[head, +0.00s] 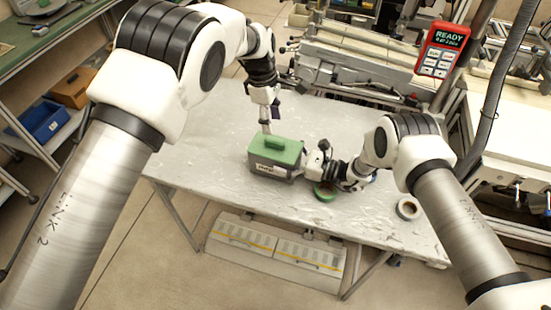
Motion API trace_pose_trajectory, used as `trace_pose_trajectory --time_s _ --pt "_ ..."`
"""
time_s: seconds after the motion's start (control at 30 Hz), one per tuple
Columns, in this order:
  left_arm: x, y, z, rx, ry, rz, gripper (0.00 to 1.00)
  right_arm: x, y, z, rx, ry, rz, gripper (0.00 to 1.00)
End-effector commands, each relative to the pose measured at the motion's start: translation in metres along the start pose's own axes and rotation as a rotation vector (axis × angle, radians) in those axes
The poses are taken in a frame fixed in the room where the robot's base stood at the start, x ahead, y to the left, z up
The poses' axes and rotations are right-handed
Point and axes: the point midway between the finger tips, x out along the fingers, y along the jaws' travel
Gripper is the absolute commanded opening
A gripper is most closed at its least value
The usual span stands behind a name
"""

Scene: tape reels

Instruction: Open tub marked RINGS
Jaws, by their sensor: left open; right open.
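A grey tub (262,172) with a green lid (288,152) stands on the table. The lid lies on top and has a raised green handle. A pale label is on the tub's front, but its word is too small to read surely. My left gripper (266,127) points down just behind the tub's lid, open and with nothing seen in it. My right gripper (308,166) is open at the tub's right side, low and close to its wall; I cannot tell whether it touches.
A grey tape roll (408,208) lies further right on the table (220,190). Machinery stands behind the table. The table's left part is clear.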

Motion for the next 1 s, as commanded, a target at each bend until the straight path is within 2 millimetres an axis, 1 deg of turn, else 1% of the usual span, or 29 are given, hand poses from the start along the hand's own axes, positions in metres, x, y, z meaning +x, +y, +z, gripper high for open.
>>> trace_pose_trajectory --time_s 0.03,0.07,0.1,0.17,0.2,0.23,0.27,0.3,0.57,0.67,0.77,0.87,1.0 --pt "0.0 0.0 0.0 0.0 0.0 0.0 0.5 0.0 0.0 0.0 0.0 0.0 0.0 0.89" --pt "0.0 0.0 0.0 0.0 0.0 0.0 0.5 0.0 0.0 0.0 0.0 0.0 0.0 0.79" --pt "0.0 0.0 0.0 0.0 0.0 0.0 0.5 0.0 0.0 0.0 0.0 0.0 0.0 0.65" --pt "0.0 0.0 0.0 0.0 0.0 0.0 0.5 0.0 0.0 0.0 0.0 0.0 0.0 0.43" --pt "0.0 0.0 0.0 0.0 0.0 0.0 0.5 0.0 0.0 0.0 0.0 0.0 0.0 0.29" --pt "0.0 0.0 0.0 0.0 0.0 0.0 0.5 0.0 0.0 0.0 0.0 0.0 0.0 0.25" --pt "0.0 0.0 0.0 0.0 0.0 0.0 0.5 0.0 0.0 0.0 0.0 0.0 0.0 0.98" --pt "0.0 0.0 0.0 0.0 0.0 0.0 0.5 0.0 0.0 0.0 0.0 0.0 0.0 1.0" --pt "0.0 0.0 0.0 0.0 0.0 0.0 0.5 0.0 0.0 0.0 0.0 0.0 0.0 1.0" --pt "0.0 0.0 0.0 0.0 0.0 0.0 0.5 -0.003 0.0 0.0 0.0 0.0 -0.001 1.0" --pt "0.0 0.0 0.0 0.0 0.0 0.0 0.5 -0.016 -0.001 0.0 0.001 0.001 -0.003 1.0" --pt "0.0 0.0 0.0 0.0 0.0 0.0 0.5 -0.038 -0.002 0.0 0.001 0.0 -0.005 1.0" --pt "0.0 0.0 0.0 0.0 0.0 0.0 0.5 -0.076 -0.002 0.0 0.001 0.0 -0.005 1.0"
